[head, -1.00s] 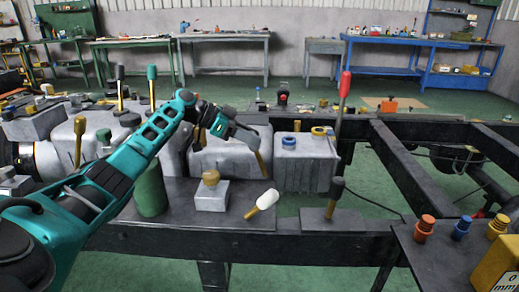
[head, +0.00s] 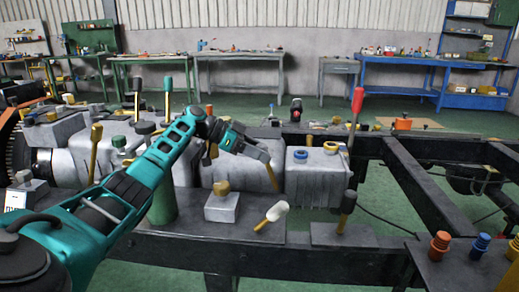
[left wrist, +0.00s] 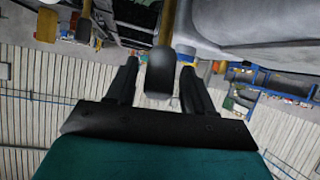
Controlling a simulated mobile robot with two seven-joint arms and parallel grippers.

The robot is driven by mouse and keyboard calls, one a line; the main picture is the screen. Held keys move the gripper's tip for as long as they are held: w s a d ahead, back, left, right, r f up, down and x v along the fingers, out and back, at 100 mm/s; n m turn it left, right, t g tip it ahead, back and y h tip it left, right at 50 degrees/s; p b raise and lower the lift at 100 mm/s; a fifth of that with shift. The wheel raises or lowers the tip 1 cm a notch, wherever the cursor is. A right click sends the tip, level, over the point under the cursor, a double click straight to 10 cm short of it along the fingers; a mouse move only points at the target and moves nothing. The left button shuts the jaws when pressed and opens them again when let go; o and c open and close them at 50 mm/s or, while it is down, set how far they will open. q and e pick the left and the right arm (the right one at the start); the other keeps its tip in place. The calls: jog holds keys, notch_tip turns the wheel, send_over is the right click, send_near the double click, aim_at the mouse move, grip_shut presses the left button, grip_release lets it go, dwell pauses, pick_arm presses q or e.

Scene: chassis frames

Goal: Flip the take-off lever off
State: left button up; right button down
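Several levers stand around the chassis, and I cannot tell from labels which is the take-off lever. My left gripper (head: 264,157) is at the grey tanks in the middle of the head view, right by a gold-shafted lever (head: 272,178). In the left wrist view its two dark fingers (left wrist: 158,70) are apart. A dark rounded knob (left wrist: 159,82) on a gold shaft (left wrist: 168,20) shows between them, with gaps visible on both sides. My right gripper is not in view.
A red-handled lever (head: 357,100) stands to the right. A black-knobbed lever (head: 347,203) and a tilted white-knobbed lever (head: 276,212) are in front. A grey tank with a blue cap (head: 312,180) stands right of the gripper. Dark frame rails (head: 415,185) run at right.

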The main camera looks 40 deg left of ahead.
pick_arm(q)
jog(key=shift+o, duration=0.3)
jog(key=shift+r, duration=0.15)
jog(key=shift+w+r, duration=0.1)
jog(key=shift+r, duration=0.5)
notch_tip(320, 180, up, 19)
jog(key=p, duration=0.4)
jog(key=shift+f, duration=0.1)
